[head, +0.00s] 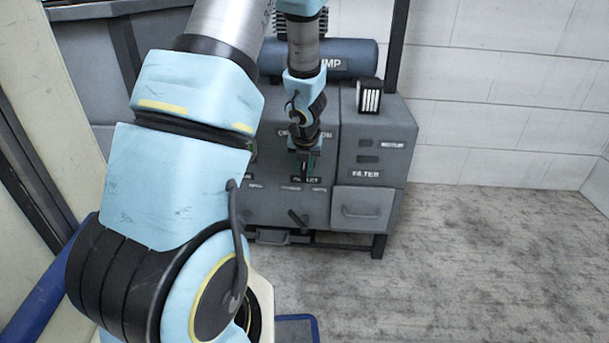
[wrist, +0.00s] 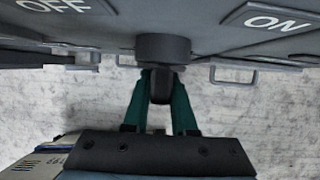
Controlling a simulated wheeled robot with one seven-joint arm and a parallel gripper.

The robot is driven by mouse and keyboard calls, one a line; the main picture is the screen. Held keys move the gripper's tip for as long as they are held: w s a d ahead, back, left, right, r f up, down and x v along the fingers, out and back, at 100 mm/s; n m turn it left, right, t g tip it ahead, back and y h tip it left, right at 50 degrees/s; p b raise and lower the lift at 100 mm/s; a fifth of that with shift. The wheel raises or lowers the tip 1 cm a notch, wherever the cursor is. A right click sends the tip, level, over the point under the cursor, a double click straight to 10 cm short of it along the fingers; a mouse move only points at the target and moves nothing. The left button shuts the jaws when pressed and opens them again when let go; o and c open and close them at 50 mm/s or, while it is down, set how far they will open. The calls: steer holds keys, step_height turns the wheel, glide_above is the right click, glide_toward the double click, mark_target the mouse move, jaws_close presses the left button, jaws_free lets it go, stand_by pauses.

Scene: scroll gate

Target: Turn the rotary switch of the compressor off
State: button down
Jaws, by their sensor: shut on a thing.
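The compressor (head: 375,145) is a grey cabinet with white labels, standing against the wall in the head view. Its rotary switch (wrist: 163,48) is a dark round knob with a narrow grip, sticking out of the panel in the wrist view. An OFF label (wrist: 62,7) is left of it and an ON label (wrist: 277,20) is right of it. My gripper (wrist: 161,85) has green fingers, shut on the narrow grip of the switch, which points straight out between them. In the head view my gripper (head: 304,168) is at the panel front and hides the switch.
A blue cylinder (head: 350,58) lies on top of the compressor. A drawer (head: 362,208) with a handle and a dark lever (head: 298,218) are low on its front. Bare grey floor (head: 480,270) is free at the right. A pale panel (head: 25,140) stands close at the left.

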steer(key=shift+f+h+b, duration=0.15)
steer(key=shift+h+b, duration=0.55)
steer(key=shift+b, duration=0.5)
steer(key=shift+a+f+n+g+h+b, duration=0.1)
steer(key=shift+a+n+g+h+b, duration=0.2)
steer(key=shift+h+b, duration=0.75)
steer(key=shift+d+n+h+b, duration=0.15)
steer(key=shift+n+h+b, duration=0.35)
steer(key=shift+h+b, duration=0.95)
steer(key=shift+r+h, duration=0.2)
steer(key=shift+h, duration=0.3)
steer(key=c, duration=0.7)
jaws_free()
